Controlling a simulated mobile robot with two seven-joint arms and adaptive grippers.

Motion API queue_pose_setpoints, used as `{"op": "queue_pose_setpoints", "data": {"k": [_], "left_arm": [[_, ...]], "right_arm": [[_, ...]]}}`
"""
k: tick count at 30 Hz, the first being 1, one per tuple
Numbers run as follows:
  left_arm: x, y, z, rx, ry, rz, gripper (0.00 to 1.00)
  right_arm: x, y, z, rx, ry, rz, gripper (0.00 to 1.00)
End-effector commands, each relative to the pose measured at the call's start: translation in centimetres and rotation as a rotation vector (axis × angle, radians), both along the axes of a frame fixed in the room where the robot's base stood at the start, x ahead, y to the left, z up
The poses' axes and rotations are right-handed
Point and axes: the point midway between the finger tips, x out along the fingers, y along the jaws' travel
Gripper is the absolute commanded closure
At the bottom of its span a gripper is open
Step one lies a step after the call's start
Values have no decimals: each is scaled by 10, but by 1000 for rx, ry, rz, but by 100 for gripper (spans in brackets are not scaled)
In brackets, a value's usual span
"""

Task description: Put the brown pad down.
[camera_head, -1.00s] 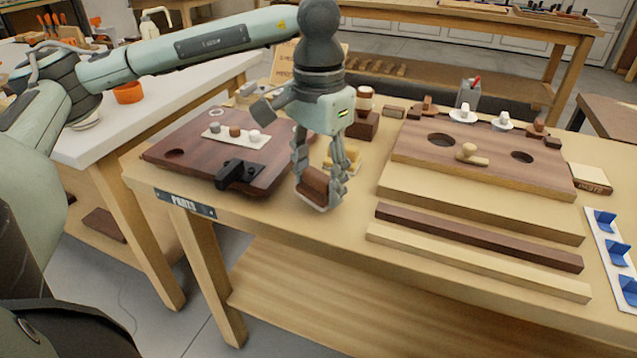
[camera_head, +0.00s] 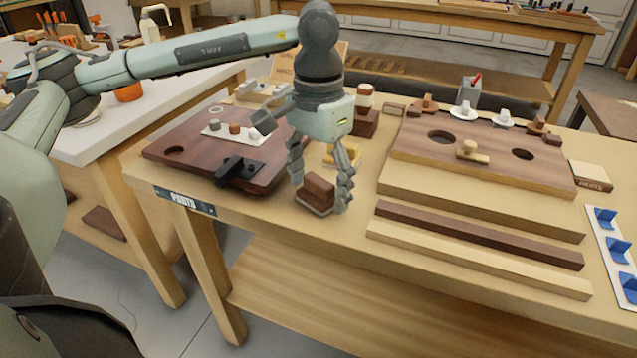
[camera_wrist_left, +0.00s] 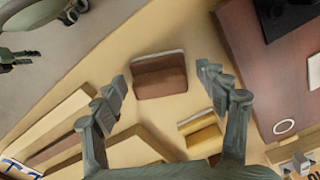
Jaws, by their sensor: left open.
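The brown pad (camera_head: 316,194) is a small brown block with a pale edge at its base. It rests on the wooden bench near the front edge, between the dark board and the long strips. In the left wrist view the brown pad (camera_wrist_left: 160,77) lies between and just beyond the spread fingers, with clear bench on both sides. My left gripper (camera_head: 318,203) is open above and around the pad; it also shows in the left wrist view (camera_wrist_left: 160,80). The fingers appear apart from the pad.
A dark board (camera_head: 215,150) with a black latch (camera_head: 240,170) lies left of the pad. A yellow block (camera_head: 343,155) sits just behind it. Long wooden strips (camera_head: 470,236) and a board with holes (camera_head: 480,160) lie to the right. Bare bench surrounds the pad's front.

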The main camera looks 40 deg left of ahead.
Motion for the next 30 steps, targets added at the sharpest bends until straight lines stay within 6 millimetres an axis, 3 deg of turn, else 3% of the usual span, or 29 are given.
{"op": "queue_pose_setpoints", "data": {"k": [6, 8, 23, 30], "left_arm": [[0, 0, 4, 0, 0, 0, 27], [1, 0, 9, 0, -3, 0, 27], [1, 0, 110, 1, -3, -1, 27], [0, 0, 123, 0, 0, -1, 27]], "right_arm": [[-3, -1, -1, 1, 4, 0, 60], [-4, -3, -13, 0, 13, 1, 60], [-1, -1, -2, 0, 5, 1, 60], [-3, 0, -16, 8, 10, 0, 60]]}}
